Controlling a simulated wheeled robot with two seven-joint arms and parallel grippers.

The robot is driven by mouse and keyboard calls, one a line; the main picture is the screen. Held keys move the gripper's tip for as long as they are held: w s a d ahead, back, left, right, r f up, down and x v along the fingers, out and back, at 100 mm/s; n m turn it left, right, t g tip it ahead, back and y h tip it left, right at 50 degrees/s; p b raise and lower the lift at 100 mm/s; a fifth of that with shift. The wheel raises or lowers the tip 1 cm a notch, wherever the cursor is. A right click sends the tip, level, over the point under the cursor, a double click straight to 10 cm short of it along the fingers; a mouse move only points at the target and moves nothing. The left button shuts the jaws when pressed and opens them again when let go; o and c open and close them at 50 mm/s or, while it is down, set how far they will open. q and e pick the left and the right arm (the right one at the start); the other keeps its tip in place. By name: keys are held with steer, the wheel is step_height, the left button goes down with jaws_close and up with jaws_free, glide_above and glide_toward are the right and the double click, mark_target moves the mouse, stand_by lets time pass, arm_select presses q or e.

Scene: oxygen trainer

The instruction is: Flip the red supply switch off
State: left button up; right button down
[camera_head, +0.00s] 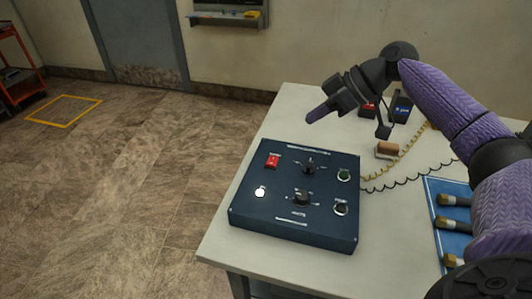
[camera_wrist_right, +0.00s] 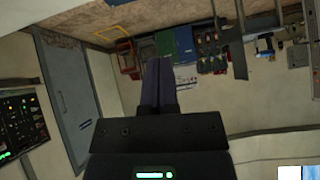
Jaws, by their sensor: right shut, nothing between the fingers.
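The dark blue control box (camera_head: 276,222) sits on the left part of the white table. Its red supply switch (camera_head: 272,160) is at the upper left of the panel. A white round lamp (camera_head: 260,192) is below the switch, and two black knobs (camera_head: 302,199) are in the middle. My right gripper (camera_head: 313,117) is above and behind the box's far edge, to the right of the switch and apart from it. Its purple fingers are shut and empty; they also show together in the right wrist view (camera_wrist_right: 158,85). My left gripper is not in view.
The white table (camera_head: 285,119) also holds a brown block (camera_head: 387,149), dark boxes (camera_head: 401,108), a coiled cable and a blue mat (camera_head: 430,193) with several brass-tipped pieces. An orange cart (camera_head: 17,65) stands far left. The floor left of the table is clear.

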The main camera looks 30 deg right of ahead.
steer(key=b, duration=0.3)
glide_above(267, 162)
steer(key=s+d, duration=0.1)
steer(key=d, duration=0.1)
step_height(267, 162, down, 8)
steer(key=shift+s+r, duration=0.1)
steer(key=shift+r, duration=0.15)
steer(key=f, duration=0.1)
steer(key=f+b, duration=0.1)
steer(key=shift+s+f, duration=0.2)
steer(key=shift+f, duration=0.1)
steer(key=shift+f+b, duration=0.3)
steer(key=shift+f, duration=0.1)
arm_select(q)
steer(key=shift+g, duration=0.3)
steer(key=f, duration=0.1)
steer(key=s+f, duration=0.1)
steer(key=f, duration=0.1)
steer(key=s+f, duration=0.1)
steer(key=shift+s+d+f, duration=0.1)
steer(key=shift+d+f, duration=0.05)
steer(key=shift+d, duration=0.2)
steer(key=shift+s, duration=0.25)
